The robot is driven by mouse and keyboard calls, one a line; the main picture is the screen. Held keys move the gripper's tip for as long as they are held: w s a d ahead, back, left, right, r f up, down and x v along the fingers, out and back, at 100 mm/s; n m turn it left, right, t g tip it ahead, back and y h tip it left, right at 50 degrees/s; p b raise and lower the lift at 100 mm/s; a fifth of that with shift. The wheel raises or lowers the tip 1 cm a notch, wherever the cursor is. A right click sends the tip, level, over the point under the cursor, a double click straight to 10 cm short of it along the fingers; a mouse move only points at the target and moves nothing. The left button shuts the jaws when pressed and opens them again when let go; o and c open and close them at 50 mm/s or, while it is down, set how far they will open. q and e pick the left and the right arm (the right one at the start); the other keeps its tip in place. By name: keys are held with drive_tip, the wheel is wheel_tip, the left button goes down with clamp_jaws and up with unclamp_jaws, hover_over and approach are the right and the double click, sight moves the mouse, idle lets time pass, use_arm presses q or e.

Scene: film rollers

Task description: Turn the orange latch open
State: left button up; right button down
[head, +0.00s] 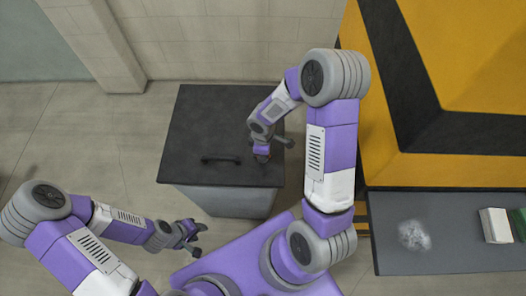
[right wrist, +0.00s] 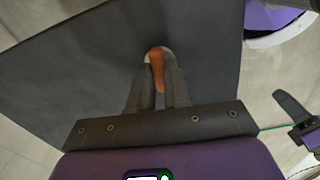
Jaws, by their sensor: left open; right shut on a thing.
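The orange latch (right wrist: 156,66) shows in the right wrist view, set in a pale round recess in the dark lid (right wrist: 90,62). My right gripper (right wrist: 160,88) is shut on the latch, with a finger on either side of it. In the head view, my right gripper (head: 262,156) is over the right part of the lid (head: 195,125), and the latch is mostly hidden beneath it. My left gripper (head: 198,238) is open and empty, low in front of the box and away from it.
A black bar handle (head: 221,159) is on the lid, left of my right gripper. A grey shelf (head: 450,250) at right holds a clear crumpled thing (head: 414,236), a white block (head: 496,225) and a green one (head: 519,224). A yellow-and-black structure (head: 470,60) stands behind it. Floor left of the box is clear.

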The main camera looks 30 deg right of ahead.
drive_tip(key=c, duration=1.1)
unclamp_jaws()
wheel_tip(320, 180, up, 8)
drive_tip(key=shift+f+p, duration=0.2)
drive_tip(key=shift+p, duration=1.05)
